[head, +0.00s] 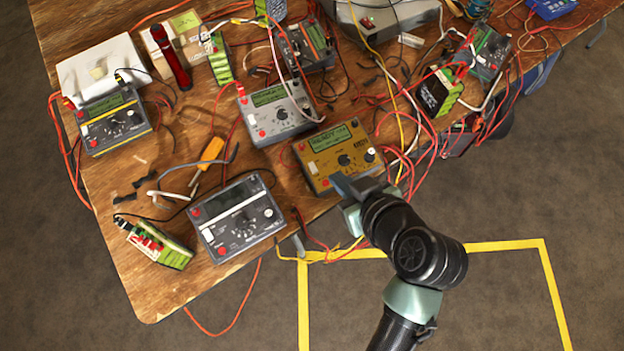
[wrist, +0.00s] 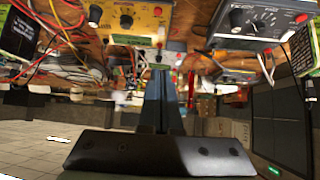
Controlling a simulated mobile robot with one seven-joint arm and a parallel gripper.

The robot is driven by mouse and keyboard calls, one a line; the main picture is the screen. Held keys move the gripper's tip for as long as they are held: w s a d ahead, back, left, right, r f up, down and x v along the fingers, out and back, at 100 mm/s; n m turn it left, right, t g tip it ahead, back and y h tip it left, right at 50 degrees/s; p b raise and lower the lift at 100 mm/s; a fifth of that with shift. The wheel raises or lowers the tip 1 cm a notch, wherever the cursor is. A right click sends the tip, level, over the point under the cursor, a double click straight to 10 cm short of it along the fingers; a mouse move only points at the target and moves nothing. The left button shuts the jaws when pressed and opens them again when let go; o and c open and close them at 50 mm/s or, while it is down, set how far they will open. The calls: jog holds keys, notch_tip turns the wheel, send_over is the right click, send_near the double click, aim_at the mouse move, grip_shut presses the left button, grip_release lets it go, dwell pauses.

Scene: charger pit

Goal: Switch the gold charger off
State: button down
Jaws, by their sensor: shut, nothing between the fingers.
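The gold charger (head: 330,164) stands near the front edge of the wooden table in the head view. Its green display is lit and seems to read "READY". In the wrist view the gold charger (wrist: 107,13) is at the top, beyond my gripper's fingers (wrist: 161,72), which are shut and empty.
A grey charger (head: 240,218) stands left of the gold one, and another grey charger (head: 275,112) behind it. Red and yellow cables run close by on the right. The wooden table (head: 130,275) has a bare front-left corner. Yellow tape (head: 480,246) marks the floor.

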jog(key=shift+f, duration=0.1)
send_over(313, 167)
jog(key=s+d, duration=0.1)
jog(key=s, duration=0.2)
jog(key=f, duration=0.6)
jog(key=shift+w+d+f, duration=0.15)
jog(key=shift+d, duration=0.05)
notch_tip(313, 167, down, 3)
jog(key=shift+w+a+r, duration=0.1)
jog(key=shift+w+r, duration=0.05)
jog(key=shift+f, duration=0.75)
jog(key=shift+f+b, duration=0.45)
jog(key=shift+b, duration=0.1)
jog(key=shift+r, duration=0.25)
